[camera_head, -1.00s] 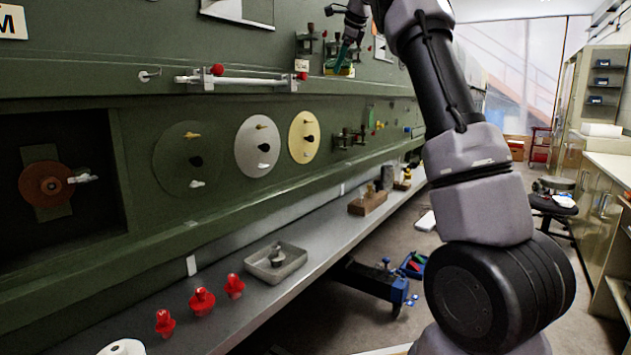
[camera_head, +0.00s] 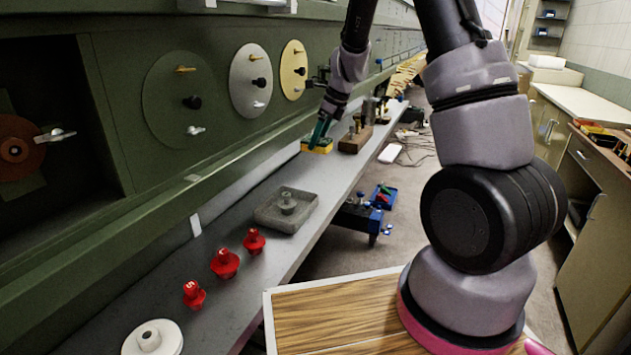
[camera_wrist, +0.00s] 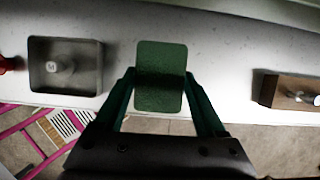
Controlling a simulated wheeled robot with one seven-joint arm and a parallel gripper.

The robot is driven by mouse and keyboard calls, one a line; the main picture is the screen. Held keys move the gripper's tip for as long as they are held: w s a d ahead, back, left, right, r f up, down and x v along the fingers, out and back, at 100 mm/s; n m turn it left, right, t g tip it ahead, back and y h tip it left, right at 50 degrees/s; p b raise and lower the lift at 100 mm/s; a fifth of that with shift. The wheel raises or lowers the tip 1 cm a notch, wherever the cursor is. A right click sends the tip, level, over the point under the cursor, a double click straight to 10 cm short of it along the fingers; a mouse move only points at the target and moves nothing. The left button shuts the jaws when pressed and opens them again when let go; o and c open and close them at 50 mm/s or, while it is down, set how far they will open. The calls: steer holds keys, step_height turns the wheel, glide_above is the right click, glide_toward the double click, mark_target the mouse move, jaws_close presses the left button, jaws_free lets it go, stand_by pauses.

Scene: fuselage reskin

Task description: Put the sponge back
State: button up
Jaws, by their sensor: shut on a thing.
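The sponge (camera_head: 318,146) is yellow with a green top. It is low at the grey bench shelf (camera_head: 345,183), between the grey tray and the wooden block. My gripper (camera_head: 321,132) comes down on it from above, with green fingers on its two sides. In the wrist view the sponge's green face (camera_wrist: 160,75) lies between the fingertips of my gripper (camera_wrist: 160,90), over the pale shelf. The gripper is shut on the sponge. I cannot tell whether the sponge touches the shelf.
A grey tray (camera_head: 262,214) with a knobbed weight stands nearer on the shelf; it also shows in the wrist view (camera_wrist: 92,85). A wooden block (camera_head: 350,144) with fittings stands beyond the sponge. Several red knobs (camera_head: 224,263) and a white disc (camera_head: 152,338) are in front. The green panel (camera_head: 110,60) rises behind.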

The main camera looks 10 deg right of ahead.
mark_target(329, 148)
steer(key=f, duration=1)
steer(key=shift+s+f, duration=0.35)
steer(key=shift+f, duration=0.05)
steer(key=o, duration=1.2)
steer(key=shift+f, duration=0.1)
steer(key=shift+c, duration=0.2)
steer(key=v, duration=1.1)
steer(key=shift+r, duration=0.25)
steer(key=s+r+n+t, duration=0.1)
steer(key=s+r+n, duration=0.45)
steer(key=r, duration=0.35)
steer(key=s+r+n+t, duration=0.1)
steer(key=s+r+n, duration=0.4)
steer(key=s+r, duration=0.3)
steer(key=s+d+r+n+t, duration=0.1)
steer(key=s+r+n, duration=0.2)
steer(key=s+n, duration=0.2)
steer(key=s+r+n+t+h, duration=0.1)
steer(key=s+r+n, duration=0.3)
steer(key=s, duration=0.4)
steer(key=shift+s+d+n+h, duration=0.3)
steer(key=shift+s+d+n, duration=0.1)
steer(key=shift+n, duration=0.25)
